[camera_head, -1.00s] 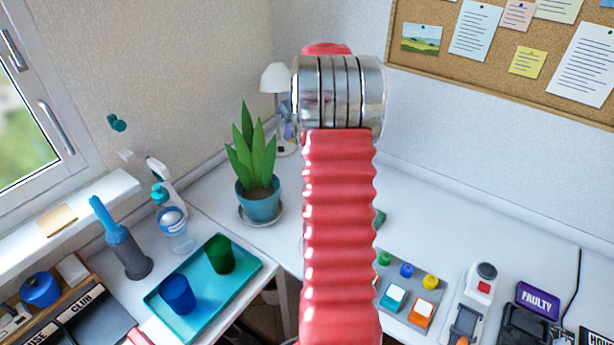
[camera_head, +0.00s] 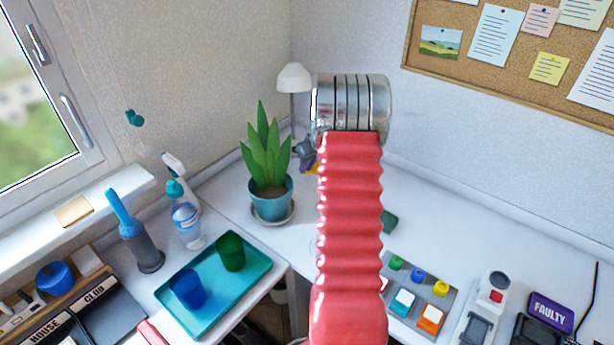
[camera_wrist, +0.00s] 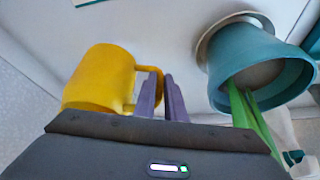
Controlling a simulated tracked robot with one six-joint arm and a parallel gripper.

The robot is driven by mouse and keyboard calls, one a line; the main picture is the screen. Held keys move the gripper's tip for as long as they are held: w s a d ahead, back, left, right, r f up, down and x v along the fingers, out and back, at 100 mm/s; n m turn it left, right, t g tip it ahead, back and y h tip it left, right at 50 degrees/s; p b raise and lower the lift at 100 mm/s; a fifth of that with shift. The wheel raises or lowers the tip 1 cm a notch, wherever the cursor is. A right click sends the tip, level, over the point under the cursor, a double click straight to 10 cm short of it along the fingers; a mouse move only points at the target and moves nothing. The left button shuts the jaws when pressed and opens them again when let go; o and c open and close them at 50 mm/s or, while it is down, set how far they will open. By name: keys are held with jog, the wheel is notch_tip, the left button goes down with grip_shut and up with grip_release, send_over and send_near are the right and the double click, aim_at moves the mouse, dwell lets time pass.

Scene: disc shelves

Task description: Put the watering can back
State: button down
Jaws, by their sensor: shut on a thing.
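The yellow watering can (camera_wrist: 100,80) shows in the wrist view, left of the plant pot, with its handle toward my gripper. The purple fingers of my gripper (camera_wrist: 164,96) are closed on the handle. I cannot see a spout. In the head view my gripper (camera_head: 308,155) shows only in part, between the potted plant and my red arm. My arm hides most of the can there. The plant (camera_head: 267,155) stands upright in a teal pot (camera_head: 271,208) on a saucer, close to my gripper.
A white lamp (camera_head: 293,78) stands behind the plant in the corner. A teal tray (camera_head: 213,290) with two cups, a spray bottle (camera_head: 177,180) and a water bottle (camera_head: 187,226) are at left. Colored buttons (camera_head: 419,290) and a FAULTY label (camera_head: 551,312) are at right.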

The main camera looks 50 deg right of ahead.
jog(key=shift+f, duration=0.1)
jog(key=shift+f, duration=2.2)
jog(key=c, duration=1.8)
grip_release()
jog(key=shift+f, duration=0.1)
jog(key=v, duration=1.2)
